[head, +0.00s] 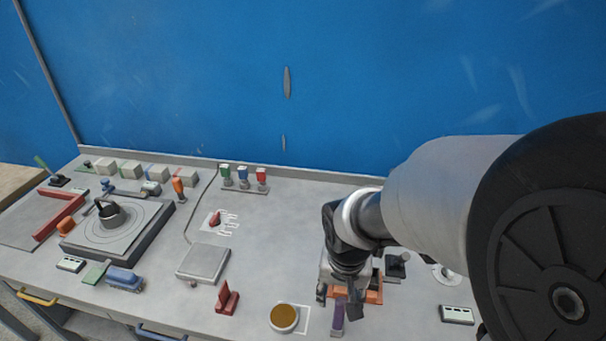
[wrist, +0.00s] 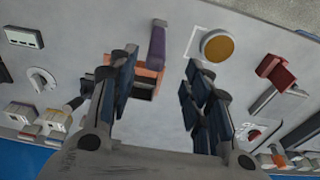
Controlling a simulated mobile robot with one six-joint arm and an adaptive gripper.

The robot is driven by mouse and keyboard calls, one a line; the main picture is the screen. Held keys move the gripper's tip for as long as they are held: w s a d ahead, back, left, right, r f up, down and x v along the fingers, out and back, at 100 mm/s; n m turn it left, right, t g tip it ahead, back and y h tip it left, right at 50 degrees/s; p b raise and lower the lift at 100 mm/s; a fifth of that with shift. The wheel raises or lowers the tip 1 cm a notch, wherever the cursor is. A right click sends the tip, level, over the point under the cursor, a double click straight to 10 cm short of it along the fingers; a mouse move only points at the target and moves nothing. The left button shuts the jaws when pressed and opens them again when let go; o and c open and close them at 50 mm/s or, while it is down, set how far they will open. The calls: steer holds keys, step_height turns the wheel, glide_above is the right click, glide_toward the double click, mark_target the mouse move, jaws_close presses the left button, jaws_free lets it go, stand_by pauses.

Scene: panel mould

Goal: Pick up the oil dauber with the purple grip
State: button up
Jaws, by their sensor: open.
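The oil dauber with the purple grip (head: 338,318) is near the front edge of the bench, just right of a round dish of brown liquid. In the wrist view its purple grip (wrist: 157,45) rises beside an orange holder (wrist: 150,72); whether its lower end sits in the holder is unclear. My gripper (head: 340,298) is open and empty above the bench, behind the purple grip in the head view. In the wrist view the grip shows between my two fingers (wrist: 161,75), beyond their tips and closer to the left finger. No contact shows.
The dish (head: 284,317) stands left of the dauber, and a red block (head: 227,299) is further left. The orange holder (head: 374,296) is partly hidden by my gripper. The bench behind the dish is clear.

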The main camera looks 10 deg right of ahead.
mark_target(338, 308)
steer(key=f+b, duration=0.1)
steer(key=f, duration=0.2)
steer(key=w+f+b, duration=0.1)
steer(key=f, duration=0.4)
steer(key=shift+w+d+f+b, duration=0.15)
steer(key=shift+d+f+b, duration=0.15)
steer(key=shift+b, duration=0.1)
steer(key=f, duration=0.1)
steer(key=f+b, duration=0.1)
steer(key=f, duration=0.1)
steer(key=f+b, duration=0.1)
steer(key=f, duration=0.1)
steer(key=shift+w+d+f, duration=0.1)
steer(key=shift+w+d, duration=0.2)
steer(key=shift+w, duration=0.05)
steer(key=shift+c, duration=0.4)
jaws_close()
